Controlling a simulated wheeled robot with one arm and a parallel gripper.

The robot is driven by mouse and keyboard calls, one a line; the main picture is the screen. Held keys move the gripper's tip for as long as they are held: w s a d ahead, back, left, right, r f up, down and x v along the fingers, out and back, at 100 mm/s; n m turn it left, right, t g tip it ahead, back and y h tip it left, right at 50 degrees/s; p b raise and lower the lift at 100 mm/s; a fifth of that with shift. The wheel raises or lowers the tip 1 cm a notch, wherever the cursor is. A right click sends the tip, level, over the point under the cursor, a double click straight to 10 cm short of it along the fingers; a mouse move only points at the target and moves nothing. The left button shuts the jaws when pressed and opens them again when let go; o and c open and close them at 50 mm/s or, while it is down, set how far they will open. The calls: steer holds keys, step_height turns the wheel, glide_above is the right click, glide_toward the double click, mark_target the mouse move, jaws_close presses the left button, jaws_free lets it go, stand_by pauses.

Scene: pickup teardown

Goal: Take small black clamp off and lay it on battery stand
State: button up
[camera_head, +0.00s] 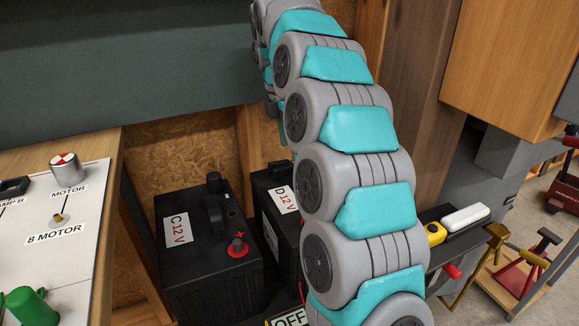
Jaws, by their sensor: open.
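A black battery labelled C 12 V (180,268) stands left of my arm. A small black cylindrical piece (213,182) sits upright on its far top edge; it may be the small black clamp, but I cannot tell for sure. A red piece (238,247) sits on the near terminal beside a plus sign. A second black battery labelled D 12 V (266,195) stands to the right, partly hidden by my arm, with a dark piece (279,167) on top. My gripper is not visible. I cannot clearly make out the battery stand; an OFF label (289,318) shows below the batteries.
A white board (82,262) on a wooden bench at left holds a silver motor (66,170), a green piece (32,307) and a black piece (14,187). At right are yellow (436,233) and white (466,217) items. A grey panel (120,70) overhangs the batteries.

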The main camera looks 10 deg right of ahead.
mark_target(292, 161)
steer(key=shift+d+f, duration=0.2)
steer(key=shift+f, duration=0.95)
steer(key=shift+d+f, duration=0.15)
steer(key=shift+f, duration=1)
jaws_close()
